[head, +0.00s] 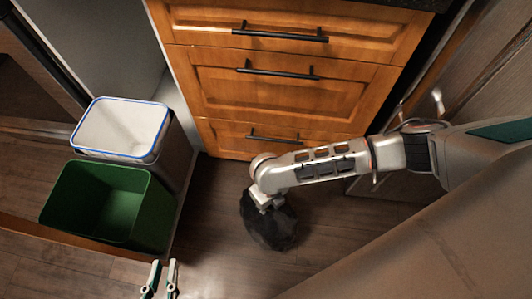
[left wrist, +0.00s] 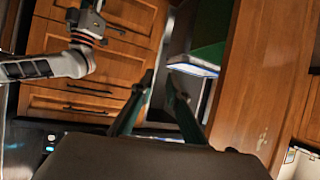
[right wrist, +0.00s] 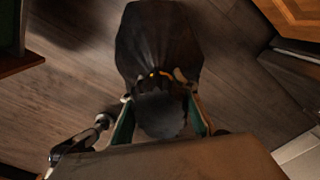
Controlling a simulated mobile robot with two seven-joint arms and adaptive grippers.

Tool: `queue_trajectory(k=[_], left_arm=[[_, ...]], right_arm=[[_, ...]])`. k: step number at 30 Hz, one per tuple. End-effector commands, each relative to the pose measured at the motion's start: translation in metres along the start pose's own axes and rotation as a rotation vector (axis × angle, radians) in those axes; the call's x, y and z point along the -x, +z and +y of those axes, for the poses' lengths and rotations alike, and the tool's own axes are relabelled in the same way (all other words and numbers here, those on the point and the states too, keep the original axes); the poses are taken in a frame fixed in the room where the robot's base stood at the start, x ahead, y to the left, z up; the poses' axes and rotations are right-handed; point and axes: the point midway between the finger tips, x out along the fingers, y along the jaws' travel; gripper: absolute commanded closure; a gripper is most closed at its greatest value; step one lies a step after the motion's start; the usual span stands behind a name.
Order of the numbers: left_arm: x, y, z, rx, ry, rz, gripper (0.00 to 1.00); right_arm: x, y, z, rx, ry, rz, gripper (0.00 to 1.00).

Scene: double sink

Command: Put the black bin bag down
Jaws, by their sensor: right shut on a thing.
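The black bin bag (head: 268,225) is below my right gripper in the head view, in front of the wooden drawers. My right gripper is shut on the gathered neck of the bag; in the right wrist view, its fingers (right wrist: 160,104) stand on both sides of the neck and the dark bag (right wrist: 158,40) spreads beyond them. I cannot tell whether the bag's bottom touches the floor. My left gripper (head: 164,266) is at the bottom edge of the head view, away from the bag. Its fingers (left wrist: 161,82) are apart and empty in the left wrist view.
A green bin (head: 110,205) and a white, blue-rimmed bin (head: 121,128) stand at the left. A wooden drawer cabinet (head: 290,80) with black handles is behind the bag. Dark wooden floor (head: 215,240) is clear between the bins and the bag.

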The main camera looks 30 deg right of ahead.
Motion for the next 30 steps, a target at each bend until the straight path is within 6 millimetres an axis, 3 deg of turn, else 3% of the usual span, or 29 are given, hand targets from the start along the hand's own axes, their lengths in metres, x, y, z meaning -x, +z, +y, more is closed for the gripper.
queue_trajectory(k=[2,9,17,18,19,30], left_arm=[[-0.001,0.004,0.004,0.023,0.008,-0.002,0.85],[-0.003,-0.022,0.005,0.036,0.01,0.055,0.85],[-0.004,-0.017,0.005,0.039,0.01,0.045,0.85],[-0.003,-0.016,0.005,0.04,0.01,0.044,0.85],[-0.003,-0.016,0.005,0.041,0.01,0.043,0.85],[-0.002,-0.014,0.006,0.043,0.01,0.037,0.85]], right_arm=[[-0.014,-0.004,0.002,0.0,0.004,0.008,1.0],[-0.011,0.003,0.001,0.0,0.002,-0.006,1.0],[-0.015,0.002,0.001,0.0,0.002,-0.004,1.0],[-0.016,0.001,0.0,0.0,-0.001,-0.002,0.64],[-0.015,0.001,0.0,0.0,-0.001,-0.002,0.56],[-0.015,0.001,0.0,0.0,0.0,-0.001,0.54]])
